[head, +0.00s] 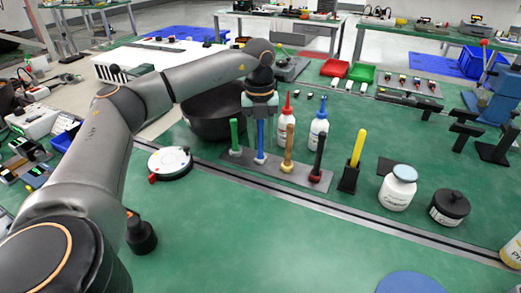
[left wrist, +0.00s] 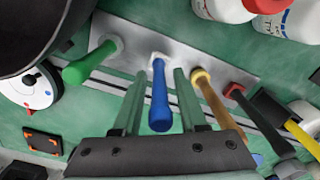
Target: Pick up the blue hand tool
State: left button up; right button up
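The blue hand tool (head: 260,142) stands upright in a grey rack plate (head: 232,158), between a green-handled tool (head: 234,135) and a tan-handled tool (head: 287,146). My left gripper (head: 260,104) is above the blue tool, pointing down, with its fingers either side of the handle's top. In the left wrist view the blue tool (left wrist: 160,105) lies between the two fingers of the left gripper (left wrist: 158,88), with a gap visible on each side. The left gripper is open and holds nothing. My right gripper is not in view.
A black-and-red tool (head: 318,155) stands at the rack's right end, beside a yellow tool (head: 358,146) in a black holder. Two white bottles (head: 319,128) stand behind the rack and a black bowl (head: 212,115) behind left. The table front is mostly clear.

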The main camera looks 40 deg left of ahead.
pick_arm(q)
grip_shut()
jog(key=shift+r, duration=0.1)
dwell(0.4)
jog(key=shift+r, duration=0.65)
jog(key=s+d+r+p, duration=0.2)
jog(key=s+d+r, duration=0.7)
jog(key=s+r, duration=0.1)
jog(key=shift+d+r, duration=0.3)
jog(key=shift+r, duration=0.5)
